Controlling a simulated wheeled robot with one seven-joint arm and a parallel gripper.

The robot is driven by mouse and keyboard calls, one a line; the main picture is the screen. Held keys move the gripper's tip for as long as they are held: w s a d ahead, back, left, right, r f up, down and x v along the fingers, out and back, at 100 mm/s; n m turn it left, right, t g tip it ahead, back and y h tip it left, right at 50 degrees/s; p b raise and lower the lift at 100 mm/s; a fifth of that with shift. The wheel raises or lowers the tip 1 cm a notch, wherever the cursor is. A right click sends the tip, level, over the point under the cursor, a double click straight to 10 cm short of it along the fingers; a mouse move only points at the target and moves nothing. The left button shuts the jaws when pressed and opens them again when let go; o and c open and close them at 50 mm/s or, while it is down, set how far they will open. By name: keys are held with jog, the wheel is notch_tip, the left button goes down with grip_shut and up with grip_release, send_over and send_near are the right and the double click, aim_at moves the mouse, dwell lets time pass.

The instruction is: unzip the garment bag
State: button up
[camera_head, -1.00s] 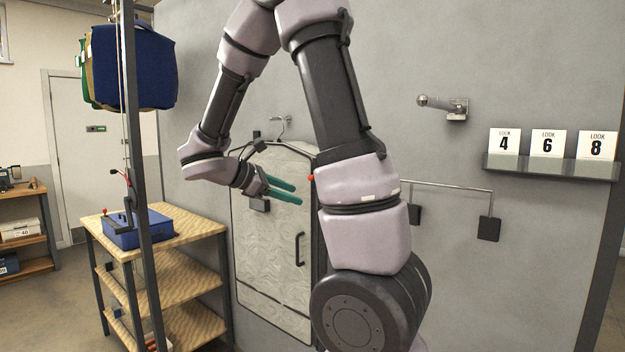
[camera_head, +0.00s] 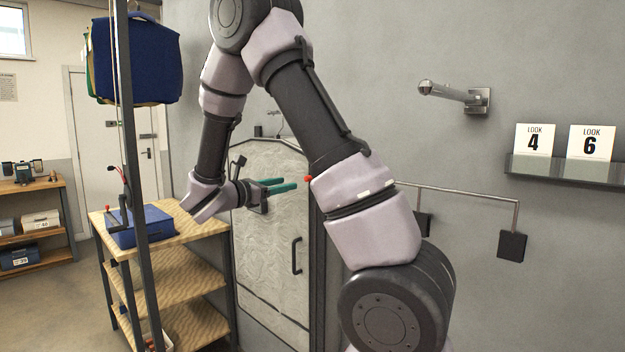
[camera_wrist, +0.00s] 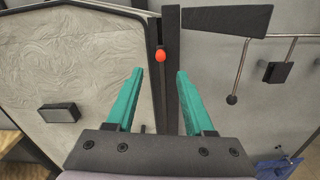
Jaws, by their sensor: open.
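The garment bag (camera_head: 265,235) is a pale, crinkled panel with a dark border, hanging upright against the grey wall; it also fills the left of the wrist view (camera_wrist: 75,50). A red ball (camera_head: 308,179), perhaps the zip pull, sits at its upper right edge. In the wrist view the red ball (camera_wrist: 159,57) is on the dark edge strip, just beyond and between the fingertips. My gripper (camera_head: 289,184) has green fingers, open and empty, pointing right towards the ball. In the wrist view my gripper (camera_wrist: 160,73) shows a clear gap. My arm hides part of the bag's right side.
A wooden shelf unit (camera_head: 180,264) with a blue box (camera_head: 143,226) stands left of the bag. A dark post (camera_head: 130,200) rises in front. A wall rail (camera_head: 455,190) with black pads, a metal peg (camera_head: 450,95) and a ledge of number cards (camera_head: 570,170) are to the right.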

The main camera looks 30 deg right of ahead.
jog(key=x, duration=1)
jog(key=shift+d, duration=0.1)
grip_shut()
dwell(1.1)
